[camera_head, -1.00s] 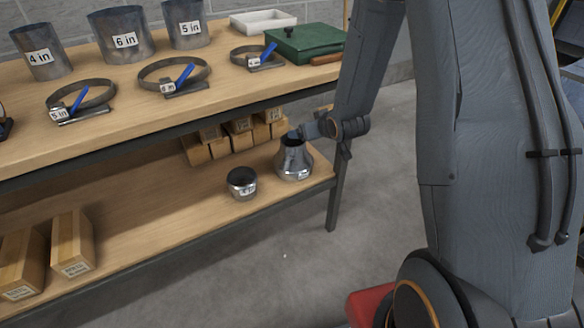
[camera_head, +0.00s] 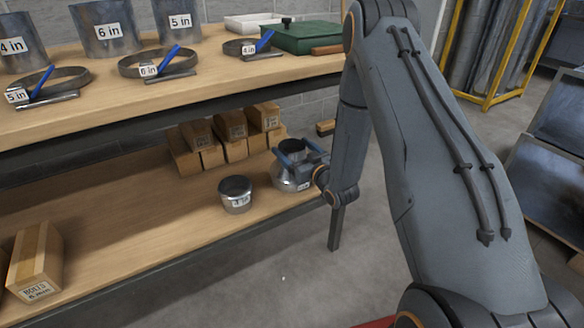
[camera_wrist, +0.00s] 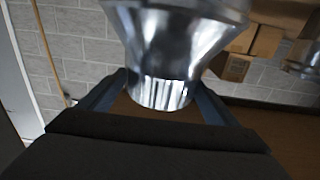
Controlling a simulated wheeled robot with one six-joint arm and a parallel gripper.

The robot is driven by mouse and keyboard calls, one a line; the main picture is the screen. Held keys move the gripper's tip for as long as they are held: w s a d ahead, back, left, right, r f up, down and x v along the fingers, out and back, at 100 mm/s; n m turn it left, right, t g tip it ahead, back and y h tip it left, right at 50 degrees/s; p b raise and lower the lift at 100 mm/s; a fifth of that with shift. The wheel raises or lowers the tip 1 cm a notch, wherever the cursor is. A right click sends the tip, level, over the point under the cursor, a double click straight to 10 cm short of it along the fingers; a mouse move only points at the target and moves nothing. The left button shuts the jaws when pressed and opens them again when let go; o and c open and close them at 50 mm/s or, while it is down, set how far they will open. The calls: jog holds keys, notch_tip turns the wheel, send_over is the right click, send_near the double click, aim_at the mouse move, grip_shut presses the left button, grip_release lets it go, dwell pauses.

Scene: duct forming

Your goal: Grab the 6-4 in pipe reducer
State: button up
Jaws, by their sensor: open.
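The pipe reducer (camera_head: 291,182) is a shiny metal piece, wide at the bottom with a narrower neck on top, standing upright on the lower shelf near its right end. Its label is too small to read surely. My gripper (camera_head: 296,156) is open, with one finger on each side of the reducer's neck. In the wrist view the reducer (camera_wrist: 175,45) appears upside down, its neck between the spread fingers of my gripper (camera_wrist: 157,97). Whether either finger touches the metal cannot be told. Part of the reducer is hidden behind my gripper in the head view.
A shorter metal cylinder (camera_head: 236,195) stands just left of the reducer. Several cardboard boxes (camera_head: 230,130) are stacked behind on the lower shelf (camera_head: 140,225). The tabletop (camera_head: 110,105) above holds labelled ducts, clamps and a green box (camera_head: 303,37). A table leg (camera_head: 337,226) is close by.

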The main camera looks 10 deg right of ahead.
aim_at(287, 145)
jog(key=x, duration=0.3)
jog(key=b+x, duration=0.1)
jog(key=shift+w+a+f, duration=0.2)
jog(key=shift+f, duration=0.2)
